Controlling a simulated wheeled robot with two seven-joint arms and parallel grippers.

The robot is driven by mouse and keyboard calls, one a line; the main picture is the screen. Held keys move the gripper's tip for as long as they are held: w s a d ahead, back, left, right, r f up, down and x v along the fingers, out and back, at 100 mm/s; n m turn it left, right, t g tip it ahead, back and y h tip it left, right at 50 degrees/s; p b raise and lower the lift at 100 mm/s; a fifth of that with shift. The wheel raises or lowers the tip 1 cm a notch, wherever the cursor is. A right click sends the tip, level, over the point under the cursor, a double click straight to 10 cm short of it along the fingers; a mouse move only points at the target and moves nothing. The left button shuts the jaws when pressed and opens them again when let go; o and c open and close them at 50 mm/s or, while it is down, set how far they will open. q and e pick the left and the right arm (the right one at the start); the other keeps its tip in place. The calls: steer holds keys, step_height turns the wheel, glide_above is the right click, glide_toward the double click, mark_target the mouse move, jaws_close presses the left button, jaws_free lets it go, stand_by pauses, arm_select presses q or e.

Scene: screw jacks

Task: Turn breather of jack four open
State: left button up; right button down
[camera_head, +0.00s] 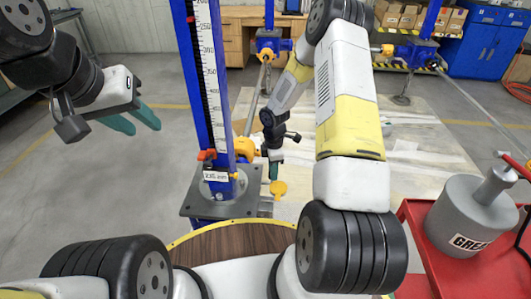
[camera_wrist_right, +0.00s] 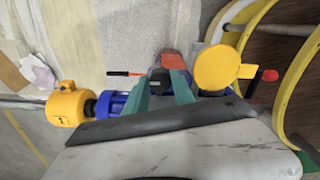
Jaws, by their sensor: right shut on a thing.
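The nearest jack has a blue column (camera_head: 205,95) with a white scale, standing on a grey base plate (camera_head: 225,203). My right gripper (camera_head: 273,170) is just right of this column, pointing down. In the right wrist view its teal fingers (camera_wrist_right: 163,90) are shut on a dark round knob (camera_wrist_right: 158,78), which looks like the breather; it is partly hidden between them. An orange-red part (camera_wrist_right: 175,66) sits beside the knob. I cannot tell how far the breather is turned. My left gripper (camera_head: 138,117) is open and empty at the left, away from the jack.
A yellow disc (camera_wrist_right: 217,67) sits right of my right fingers, and a yellow housing (camera_wrist_right: 65,107) is left. Other blue jacks (camera_head: 268,42) stand behind. A red cart (camera_head: 420,255) with a grey grease can (camera_head: 465,215) is at the right. Floor at the left is clear.

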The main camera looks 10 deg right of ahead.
steer(key=shift+w+r, duration=0.1)
steer(key=c, duration=1.1)
jaws_free()
steer(key=shift+o, duration=0.2)
steer(key=shift+r, duration=3.85)
steer(key=s+d+r+m+t, duration=0.1)
steer(key=s+r+m, duration=0.3)
steer(key=r, duration=0.7)
steer(key=s+r+m+t, duration=0.2)
steer(key=s+r+m, duration=0.15)
steer(key=r, duration=0.75)
steer(key=s+a+r+m+t+y, duration=0.2)
steer(key=s+r+m, duration=0.8)
steer(key=s, duration=0.6)
steer(key=shift+s+a+r+t, duration=0.4)
steer(key=shift+a+r+t, duration=0.2)
steer(key=shift+r, duration=0.25)
